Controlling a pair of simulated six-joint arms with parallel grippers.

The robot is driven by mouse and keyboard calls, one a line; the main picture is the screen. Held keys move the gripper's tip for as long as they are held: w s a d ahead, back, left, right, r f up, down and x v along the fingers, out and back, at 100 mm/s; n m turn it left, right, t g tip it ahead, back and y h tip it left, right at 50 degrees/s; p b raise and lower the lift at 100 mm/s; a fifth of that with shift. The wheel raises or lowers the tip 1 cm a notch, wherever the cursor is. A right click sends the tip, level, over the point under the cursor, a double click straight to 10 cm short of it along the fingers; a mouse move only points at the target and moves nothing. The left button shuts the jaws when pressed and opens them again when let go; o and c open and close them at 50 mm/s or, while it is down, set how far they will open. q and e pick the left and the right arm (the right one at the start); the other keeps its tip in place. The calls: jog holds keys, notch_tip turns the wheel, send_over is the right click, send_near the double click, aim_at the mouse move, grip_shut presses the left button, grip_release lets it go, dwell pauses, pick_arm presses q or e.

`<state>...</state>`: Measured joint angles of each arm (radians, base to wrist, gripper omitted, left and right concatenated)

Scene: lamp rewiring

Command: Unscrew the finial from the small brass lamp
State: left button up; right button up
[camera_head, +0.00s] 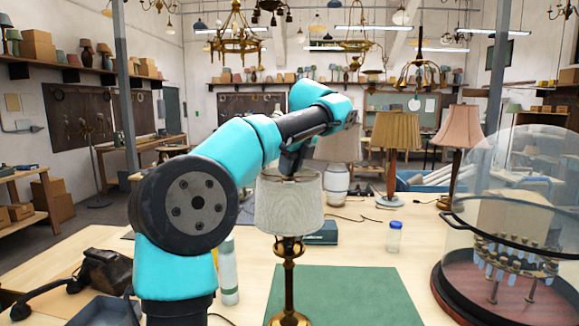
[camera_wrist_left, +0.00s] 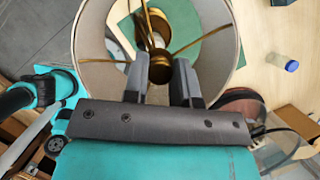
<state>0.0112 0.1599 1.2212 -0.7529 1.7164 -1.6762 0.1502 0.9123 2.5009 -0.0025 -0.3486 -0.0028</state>
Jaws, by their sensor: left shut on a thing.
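The small brass lamp (camera_head: 289,275) stands upright on the table, with a pale fabric shade (camera_head: 288,208) on it. My left gripper (camera_head: 291,165) points down at the top of the shade. In the left wrist view I look down into the open shade (camera_wrist_left: 89,45), where thin brass arms meet at the centre. There the fingers of my left gripper (camera_wrist_left: 160,78) are shut on the round brass finial (camera_wrist_left: 160,68). In the head view the finial is hidden by the gripper. My right gripper is not in view.
A green mat (camera_head: 345,295) lies around the lamp's foot. A small jar with a blue lid (camera_head: 394,238) and a glass dome (camera_head: 525,210) stand to the right. A pale bottle (camera_head: 228,272) and a black telephone (camera_head: 105,270) are at the left. Other shaded lamps (camera_head: 397,135) stand behind.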

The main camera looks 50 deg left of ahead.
pick_arm(q)
jog(key=n+g, duration=0.1)
jog(key=n, duration=0.2)
jog(key=shift+n, duration=0.3)
jog(key=o, duration=1.4)
jog(key=shift+r, duration=0.1)
jog(key=shift+r, duration=2.7)
